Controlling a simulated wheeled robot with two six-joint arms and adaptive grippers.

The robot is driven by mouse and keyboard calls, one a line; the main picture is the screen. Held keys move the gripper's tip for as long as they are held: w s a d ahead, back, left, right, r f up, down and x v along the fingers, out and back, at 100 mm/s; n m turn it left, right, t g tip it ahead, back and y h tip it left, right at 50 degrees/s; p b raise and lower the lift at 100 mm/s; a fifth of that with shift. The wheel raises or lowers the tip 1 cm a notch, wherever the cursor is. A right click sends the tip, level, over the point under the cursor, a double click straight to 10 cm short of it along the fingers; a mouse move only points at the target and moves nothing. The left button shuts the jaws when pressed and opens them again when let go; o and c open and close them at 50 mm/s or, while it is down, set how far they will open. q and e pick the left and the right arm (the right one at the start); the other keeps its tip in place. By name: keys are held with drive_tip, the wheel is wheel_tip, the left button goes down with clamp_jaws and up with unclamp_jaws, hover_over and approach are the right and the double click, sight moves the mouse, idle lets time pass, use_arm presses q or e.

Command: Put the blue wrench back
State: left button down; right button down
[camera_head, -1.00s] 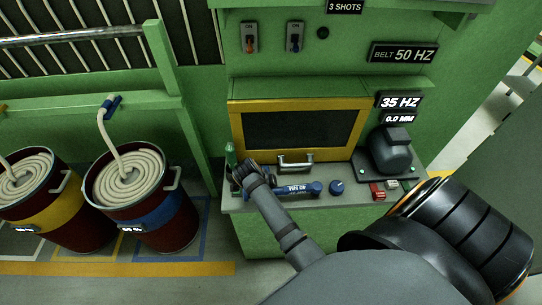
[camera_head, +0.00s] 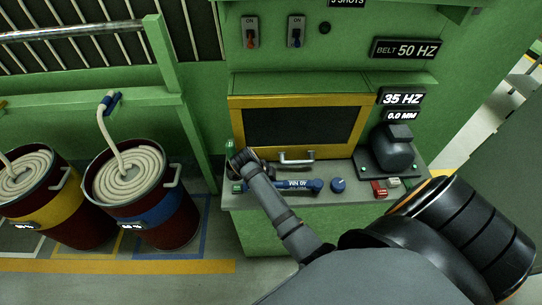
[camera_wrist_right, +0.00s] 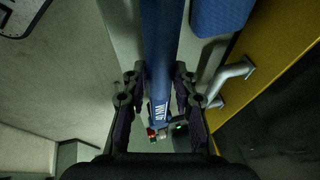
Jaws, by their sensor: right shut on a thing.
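The blue wrench (camera_head: 298,185) has a white "40 NM" label and lies roughly level across the front of the grey bench top (camera_head: 275,204). In the right wrist view its blue shaft (camera_wrist_right: 163,40) runs from the top edge down between the fingers. My right gripper (camera_wrist_right: 158,72) is shut on the shaft near the label. In the head view my right arm reaches over the bench's left end and partly hides the gripper and the wrench's left part. I cannot tell whether the wrench touches the bench. My left gripper is not in view.
Behind the wrench is a yellow-framed dark panel (camera_head: 235,118) with a metal handle (camera_head: 297,157). A blue knob (camera_head: 338,185), red block (camera_head: 379,189) and dark motor (camera_head: 392,152) stand to the right. A blue block (camera_wrist_right: 220,14) is close beside the shaft. Drums (camera_head: 170,220) stand left.

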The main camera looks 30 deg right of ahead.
drive_tip(key=shift+f+b, duration=0.65)
drive_tip(key=shift+f, duration=0.4)
drive_tip(key=c, duration=1)
unclamp_jaws()
wheel_tip(320, 180, up, 8)
drive_tip(key=p, duration=0.8)
drive_tip(key=shift+r, duration=0.1)
